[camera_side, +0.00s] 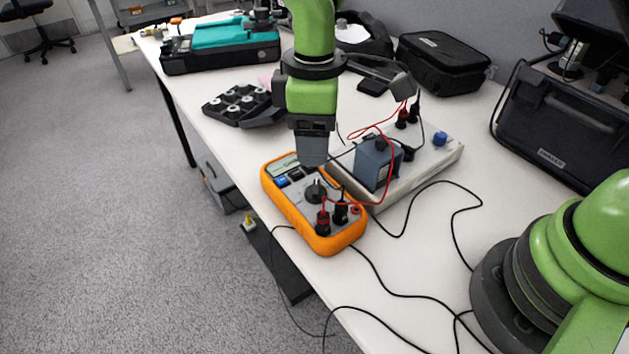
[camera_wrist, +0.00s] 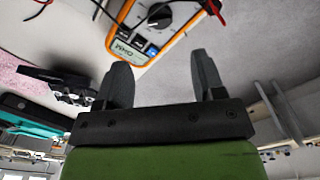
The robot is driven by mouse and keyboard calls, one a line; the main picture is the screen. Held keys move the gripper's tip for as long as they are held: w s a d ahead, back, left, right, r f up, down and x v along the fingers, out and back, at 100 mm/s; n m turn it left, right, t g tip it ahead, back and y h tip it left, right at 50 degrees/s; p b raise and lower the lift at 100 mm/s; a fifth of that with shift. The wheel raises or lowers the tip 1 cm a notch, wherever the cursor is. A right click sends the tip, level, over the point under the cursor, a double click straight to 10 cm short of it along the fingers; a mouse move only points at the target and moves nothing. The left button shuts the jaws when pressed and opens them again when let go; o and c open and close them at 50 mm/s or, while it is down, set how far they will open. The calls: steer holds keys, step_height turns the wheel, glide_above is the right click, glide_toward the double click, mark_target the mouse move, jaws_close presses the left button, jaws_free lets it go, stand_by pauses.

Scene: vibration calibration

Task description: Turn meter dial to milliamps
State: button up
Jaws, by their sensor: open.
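An orange handheld meter (camera_side: 283,206) lies on the white table near its left edge, face up. Its dark round dial (camera_side: 315,191) sits mid-face, with red and black plugs in the jacks below it. My gripper (camera_side: 313,152) is above the upper part of the meter, pointing down, close to the dial; the side view does not show whether it touches. In the wrist view my gripper (camera_wrist: 158,75) has its two fingers apart with nothing between them. The meter (camera_wrist: 128,58) and its dial (camera_wrist: 157,17) show beyond the fingertips. The dial's setting is too small to read.
A grey-white board (camera_side: 448,152) with a blue-grey block (camera_side: 377,166) stands right of the meter. Red and black leads (camera_side: 391,174) run between them and across the table. A black tray (camera_side: 238,103) lies behind. A large black case (camera_side: 560,125) is at right.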

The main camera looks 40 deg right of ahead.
mark_target(315, 185)
step_height(315, 185, down, 10)
steer(key=shift+r, duration=0.1)
stand_by(0.4)
steer(key=c, duration=0.9)
steer(key=shift+m, duration=0.4)
steer(key=m, duration=0.3)
steer(key=shift+m, duration=2.1)
steer(key=shift+d, duration=0.1)
